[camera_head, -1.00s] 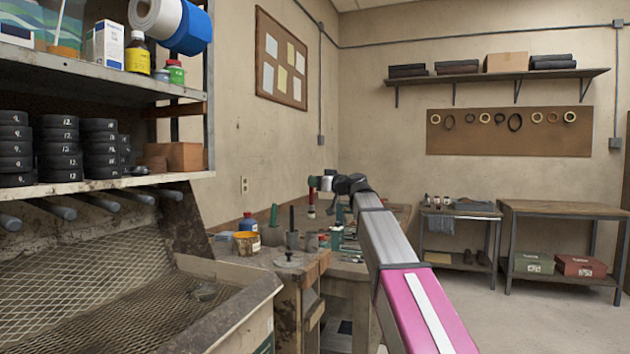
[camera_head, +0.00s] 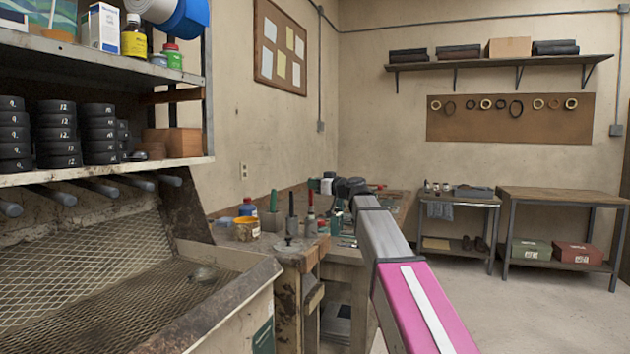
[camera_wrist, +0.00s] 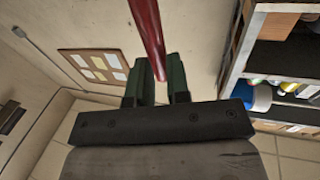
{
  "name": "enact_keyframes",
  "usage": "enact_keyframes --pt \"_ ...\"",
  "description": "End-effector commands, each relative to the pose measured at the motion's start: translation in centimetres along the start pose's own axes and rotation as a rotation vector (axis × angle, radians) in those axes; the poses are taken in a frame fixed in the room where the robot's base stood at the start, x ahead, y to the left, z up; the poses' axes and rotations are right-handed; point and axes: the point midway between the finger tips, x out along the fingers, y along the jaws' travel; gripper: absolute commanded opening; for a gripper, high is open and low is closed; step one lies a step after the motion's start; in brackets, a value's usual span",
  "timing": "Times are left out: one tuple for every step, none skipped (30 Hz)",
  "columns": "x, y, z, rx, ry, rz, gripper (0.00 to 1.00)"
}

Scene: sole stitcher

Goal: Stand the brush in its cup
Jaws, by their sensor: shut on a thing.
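My gripper (camera_head: 320,186) is at the end of my outstretched arm, above the cluttered workbench. It is shut on the red handle of the brush (camera_head: 311,203), which points down over the bench. In the wrist view the red handle (camera_wrist: 147,30) lies between the green fingertips (camera_wrist: 161,75). A small grey cup (camera_head: 310,228) stands on the bench right below the brush. The brush's lower end is too small to tell whether it is inside the cup or above it.
A green handle (camera_head: 273,201) and a dark handle (camera_head: 291,204) stand upright just left of the brush. Tools clutter the bench to the right. A shelf rack (camera_head: 110,170) rises at left.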

Motion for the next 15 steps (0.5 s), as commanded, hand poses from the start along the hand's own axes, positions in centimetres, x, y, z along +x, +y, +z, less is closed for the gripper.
enact_keyframes --pt "-0.1 0.0 0.3 0.001 0.0 0.0 0.0" --pt "-0.1 0.0 0.5 0.001 0.0 0.0 0.0" --pt "-0.1 0.0 0.7 0.001 0.0 0.0 0.0" --pt "-0.1 0.0 0.9 0.001 0.0 0.0 0.0" --pt "-0.1 0.0 1.1 0.0 0.0 0.0 0.0" --pt "-0.1 0.0 1.4 0.0 -0.001 0.0 0.0" --pt "-0.1 0.0 1.5 0.0 -0.001 0.0 0.0" --pt "-0.1 0.0 1.7 0.0 -0.001 0.0 0.0" --pt "-0.1 0.0 2.0 0.0 -0.001 0.0 0.0" --pt "-0.1 0.0 2.1 0.0 -0.001 0.0 0.0" --pt "-0.1 0.0 2.3 0.001 -0.001 0.0 0.0" --pt "-0.1 0.0 2.5 0.001 -0.001 0.0 0.0" --pt "-0.1 0.0 2.7 0.001 -0.001 0.0 0.0" --pt "-0.1 0.0 2.8 0.001 0.0 0.0 0.0" --pt "-0.1 0.0 2.9 0.0 0.0 0.0 0.0"
